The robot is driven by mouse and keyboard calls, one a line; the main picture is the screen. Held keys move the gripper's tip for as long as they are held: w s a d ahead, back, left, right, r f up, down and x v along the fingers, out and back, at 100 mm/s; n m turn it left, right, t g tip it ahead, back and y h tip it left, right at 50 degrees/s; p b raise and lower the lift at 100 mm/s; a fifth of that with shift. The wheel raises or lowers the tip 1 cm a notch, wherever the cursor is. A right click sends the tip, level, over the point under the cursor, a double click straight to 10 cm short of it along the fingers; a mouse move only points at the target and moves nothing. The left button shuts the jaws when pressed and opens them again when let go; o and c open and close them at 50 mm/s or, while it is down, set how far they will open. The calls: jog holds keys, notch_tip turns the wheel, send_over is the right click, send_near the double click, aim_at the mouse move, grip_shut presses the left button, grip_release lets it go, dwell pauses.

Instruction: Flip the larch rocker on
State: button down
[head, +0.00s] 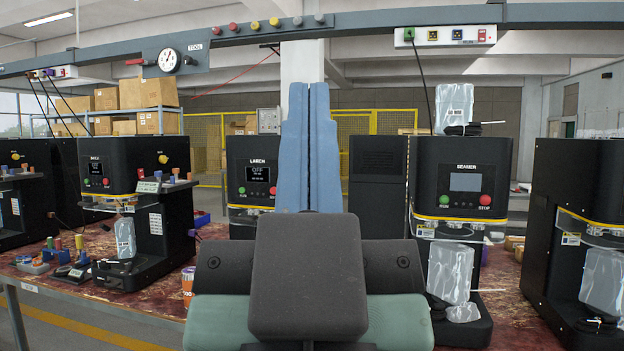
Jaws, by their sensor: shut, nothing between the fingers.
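The machine labelled LARCH (240,205) stands behind the bench's near edge, left of centre. Its screen (257,173) reads OFF, with a green and a red button below it. I cannot make out a rocker on its visible front; its right part is hidden behind my gripper. My gripper (309,88) points upward in the middle of the view, its two blue fingers shut together with nothing between them. The fingers appear in front of the LARCH machine's right side and the pillar, apart from any switch that I can see.
A SEAMER machine (466,170) stands at the right, with other dark machines at both sides. An overhead rail (350,20) carries a gauge (168,60), coloured knobs and a white power strip (445,36) with a red switch. Small coloured items lie on the bench (100,245) at left.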

notch_tip(320, 180, up, 15)
jog(key=p, duration=1.3)
jog(key=shift+f, duration=0.15)
jog(key=shift+w, duration=0.1)
